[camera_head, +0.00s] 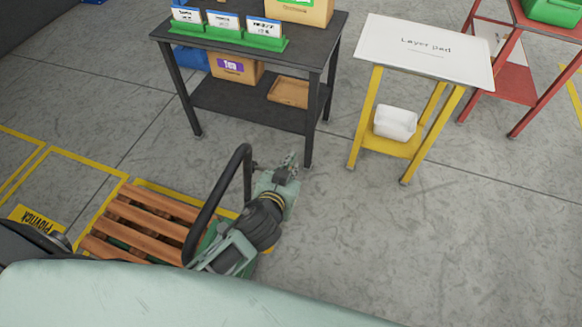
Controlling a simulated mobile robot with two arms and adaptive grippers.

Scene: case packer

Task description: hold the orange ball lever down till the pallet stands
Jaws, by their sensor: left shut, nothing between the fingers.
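A wooden slatted pallet (150,219) lies low at the left, within yellow floor lines; it looks nearly flat, and its right end is hidden. A bent black bar (243,170) rises beside its right end, in front of or next to my left arm. My left gripper (290,163) is shut and empty, just right of the bar's top. I cannot make out the orange ball lever; my arm and gripper may cover it. I cannot tell whether the gripper touches anything. My right gripper is not in view.
A dark table (262,98) with signs and boxes stands at the back, its front leg close to my gripper. A yellow stand (365,122) with a white "Layer pad" sheet (425,48) is right of it. A red stand (510,80) is farther right. The right-hand floor is clear.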

